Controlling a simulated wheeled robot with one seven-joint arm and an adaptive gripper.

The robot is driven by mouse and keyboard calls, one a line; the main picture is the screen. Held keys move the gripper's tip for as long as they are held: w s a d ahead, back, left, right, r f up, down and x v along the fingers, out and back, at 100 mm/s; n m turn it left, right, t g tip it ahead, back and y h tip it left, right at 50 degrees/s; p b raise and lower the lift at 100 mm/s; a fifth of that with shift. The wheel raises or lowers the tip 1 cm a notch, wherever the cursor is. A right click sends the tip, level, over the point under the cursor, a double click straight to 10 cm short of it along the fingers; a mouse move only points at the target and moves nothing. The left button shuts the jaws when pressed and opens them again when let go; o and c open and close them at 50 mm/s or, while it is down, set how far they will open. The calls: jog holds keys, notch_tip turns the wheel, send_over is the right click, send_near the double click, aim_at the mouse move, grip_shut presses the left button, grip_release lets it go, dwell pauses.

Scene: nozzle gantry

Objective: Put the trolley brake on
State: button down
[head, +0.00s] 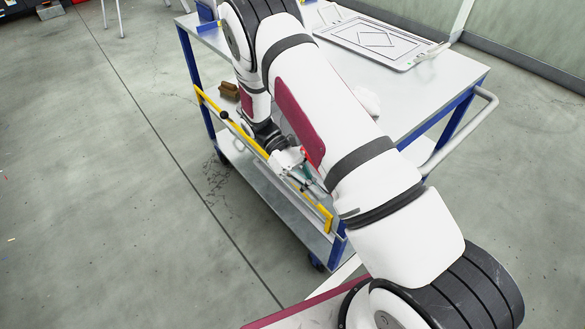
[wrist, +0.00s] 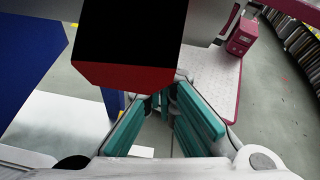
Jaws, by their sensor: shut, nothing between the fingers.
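The trolley (head: 425,100) has a pale grey top, blue legs and a lower shelf. A yellow bar (head: 236,127) runs along its near-left side, with a dark round knob (head: 224,115) near the bar's far end. I cannot tell which part is the brake. My gripper (head: 308,178) is low beside the trolley's side, close to the yellow bar. In the wrist view my gripper (wrist: 166,95) shows teal finger pads, shut and empty. A dark block with a red face (wrist: 135,75) fills the top centre, very close to the camera and hiding what lies behind.
A framed tray (head: 372,42) lies on the trolley top, and a grey push handle (head: 465,135) sticks out at its right end. A small brown block (head: 229,91) shows by the trolley's left side. The floor left of the trolley is clear.

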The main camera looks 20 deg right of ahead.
jog(key=f+v, duration=0.2)
jog(key=v, duration=0.8)
jog(key=shift+w+a, duration=0.2)
jog(key=shift+w, duration=0.15)
